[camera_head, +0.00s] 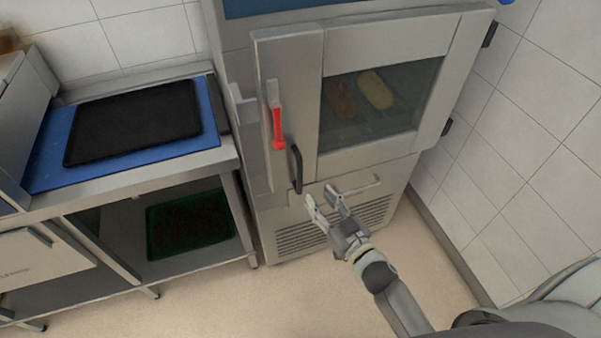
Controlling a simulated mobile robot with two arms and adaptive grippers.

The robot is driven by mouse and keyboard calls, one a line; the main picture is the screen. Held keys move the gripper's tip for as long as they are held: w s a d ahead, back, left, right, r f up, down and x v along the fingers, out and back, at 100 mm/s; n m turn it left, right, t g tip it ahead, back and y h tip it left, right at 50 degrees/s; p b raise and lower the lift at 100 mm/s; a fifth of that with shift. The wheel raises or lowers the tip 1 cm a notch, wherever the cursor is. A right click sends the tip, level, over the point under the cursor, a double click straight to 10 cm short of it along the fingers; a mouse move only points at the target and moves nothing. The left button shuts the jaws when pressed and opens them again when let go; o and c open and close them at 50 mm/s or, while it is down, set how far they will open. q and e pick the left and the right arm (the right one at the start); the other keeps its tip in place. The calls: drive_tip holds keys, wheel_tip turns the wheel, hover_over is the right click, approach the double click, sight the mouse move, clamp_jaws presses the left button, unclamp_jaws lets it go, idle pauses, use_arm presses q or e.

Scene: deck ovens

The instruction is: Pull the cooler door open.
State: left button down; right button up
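The cooler (400,185) is a steel cabinet with a glass window (385,95) in its door (345,45). Pale and brown items show dimly behind the glass. The door looks shut, with its hinges on the right side. A black handle (296,169) stands upright near the door's lower left, and a red lever (278,128) sits above it. My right gripper (320,198) is open and empty, in front of the cooler's lower part, a little below and right of the black handle and apart from it. My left gripper is out of view.
A steel table (228,158) stands left of the cooler, with a black tray (135,120) on a blue mat (45,165). A green crate (190,224) sits on its lower shelf. A tiled wall (540,120) closes the right side. Floor (270,300) in front is clear.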

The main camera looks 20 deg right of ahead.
sight(301, 175)
drive_tip(key=p+x, duration=0.1)
drive_tip(key=x, duration=1)
drive_tip(key=shift+s, duration=0.1)
clamp_jaws()
